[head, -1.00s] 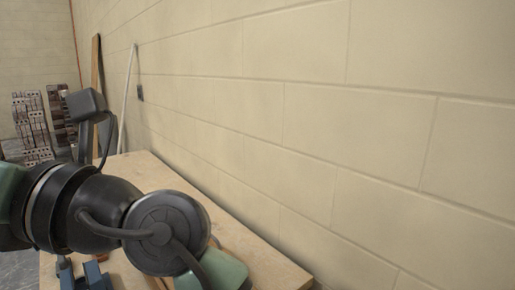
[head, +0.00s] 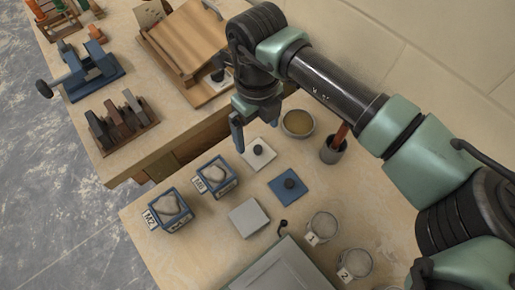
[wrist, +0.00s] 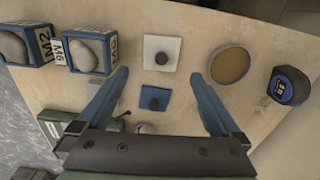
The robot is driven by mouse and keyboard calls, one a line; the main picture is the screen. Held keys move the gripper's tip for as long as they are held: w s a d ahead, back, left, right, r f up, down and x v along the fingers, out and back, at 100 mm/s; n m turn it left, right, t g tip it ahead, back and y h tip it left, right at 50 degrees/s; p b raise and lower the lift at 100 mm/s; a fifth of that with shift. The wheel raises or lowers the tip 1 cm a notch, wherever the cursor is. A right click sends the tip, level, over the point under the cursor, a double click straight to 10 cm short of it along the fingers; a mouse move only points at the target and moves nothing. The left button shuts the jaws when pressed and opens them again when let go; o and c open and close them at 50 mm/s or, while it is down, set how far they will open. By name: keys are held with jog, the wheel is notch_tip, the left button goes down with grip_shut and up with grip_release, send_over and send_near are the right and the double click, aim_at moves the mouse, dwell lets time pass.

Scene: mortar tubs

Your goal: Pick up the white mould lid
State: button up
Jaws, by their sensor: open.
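The white mould lid (head: 258,155) is a flat white square with a black knob. It lies flat on the near table, and it also shows in the wrist view (wrist: 150,62), top centre. My gripper (head: 245,130) is above the table close to the lid. In the wrist view my gripper (wrist: 159,77) has its two blue fingers wide apart with nothing between them. There the lid lies just beyond the fingertips, roughly centred between them. In the head view one finger partly hides the lid's left side.
A blue lid with a knob (head: 288,187) lies near the white one. Two blue-framed moulds (head: 216,177) (head: 169,209) stand left, a round bowl (head: 298,123) and a dark cup (head: 333,151) right. A plain grey-white square (head: 248,218) and glass jars (head: 323,227) are nearer.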

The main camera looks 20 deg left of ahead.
aim_at(258, 148)
notch_tip(258, 148, down, 8)
jog(key=shift+w+r+p, duration=0.1)
jog(key=shift+w+p, duration=0.05)
jog(key=shift+p, duration=0.2)
jog(key=c, duration=1.2)
